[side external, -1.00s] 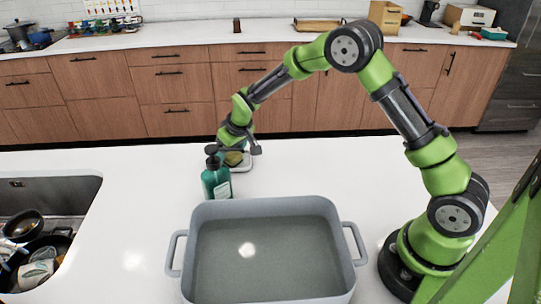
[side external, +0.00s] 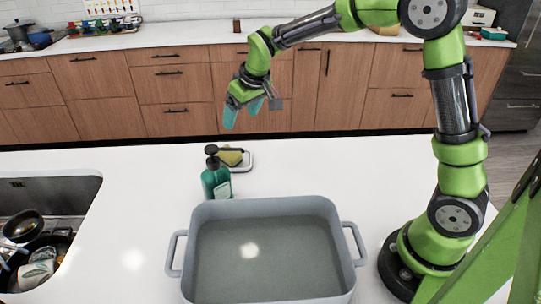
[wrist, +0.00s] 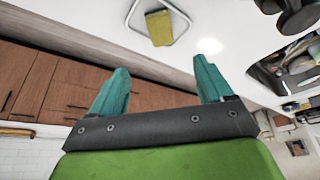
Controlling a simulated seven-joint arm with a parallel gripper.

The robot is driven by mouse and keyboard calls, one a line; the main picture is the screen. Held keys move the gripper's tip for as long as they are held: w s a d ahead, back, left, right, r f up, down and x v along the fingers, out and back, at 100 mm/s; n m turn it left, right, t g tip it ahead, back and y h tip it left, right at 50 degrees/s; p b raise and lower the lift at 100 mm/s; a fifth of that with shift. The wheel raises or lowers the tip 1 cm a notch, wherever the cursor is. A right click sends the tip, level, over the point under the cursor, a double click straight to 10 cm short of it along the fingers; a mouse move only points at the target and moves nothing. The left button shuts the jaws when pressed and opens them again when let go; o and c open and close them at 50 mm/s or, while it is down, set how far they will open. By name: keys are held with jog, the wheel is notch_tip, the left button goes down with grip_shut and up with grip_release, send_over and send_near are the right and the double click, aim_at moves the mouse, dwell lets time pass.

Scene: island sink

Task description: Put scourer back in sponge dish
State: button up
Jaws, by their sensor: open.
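In the wrist view the scourer (wrist: 159,28) sits inside the rim of the dish (wrist: 183,18), near the top. My gripper (side external: 244,117) is raised well above the counter, over and slightly behind the dish, with its teal fingers pointing down. In the wrist view the fingers (wrist: 160,85) are spread apart with nothing between them. The front of the dish is partly hidden by the bottle.
A teal pump bottle (side external: 216,180) stands right in front of the dish. A large grey basin (side external: 265,205) with side handles holds water nearer the front. A sink (side external: 50,187) with dishes is at the left. The white counter is clear right of the dish.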

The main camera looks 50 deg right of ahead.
jog(key=s+r+m+t+y, duration=0.1)
jog(key=s+r, duration=0.3)
jog(key=s, duration=0.3)
jog(key=s+r+m+t, duration=0.1)
jog(key=s+r, duration=0.4)
jog(key=s, duration=0.2)
jog(key=s+a+f+m+y, duration=0.1)
jog(key=s+a+m, duration=0.1)
jog(key=s, duration=1)
jog(key=shift+s+f+t, duration=0.15)
jog(key=shift+f+t, duration=0.15)
jog(key=shift+t, duration=0.1)
